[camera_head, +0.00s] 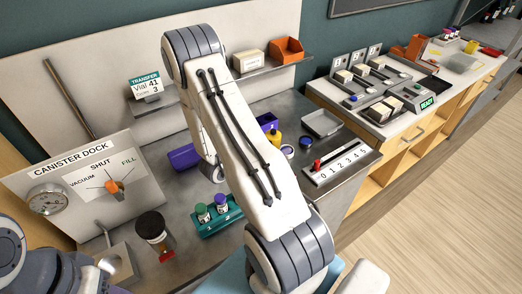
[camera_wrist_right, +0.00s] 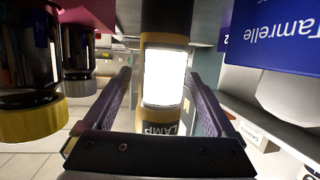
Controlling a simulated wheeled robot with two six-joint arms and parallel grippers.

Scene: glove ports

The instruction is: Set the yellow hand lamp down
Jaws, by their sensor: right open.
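In the right wrist view the yellow hand lamp (camera_wrist_right: 165,78) stands between the fingers of my right gripper (camera_wrist_right: 160,76). It has a lit white panel, yellow edges, a dark end and the word LAMP. My right gripper is open, with a gap on each side of the lamp. What the lamp rests on is hidden there. In the head view my right arm covers the middle of the bench, and I cannot make out its fingers or the lamp for certain. Only links of my left arm show at the lower left; its gripper is out of view.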

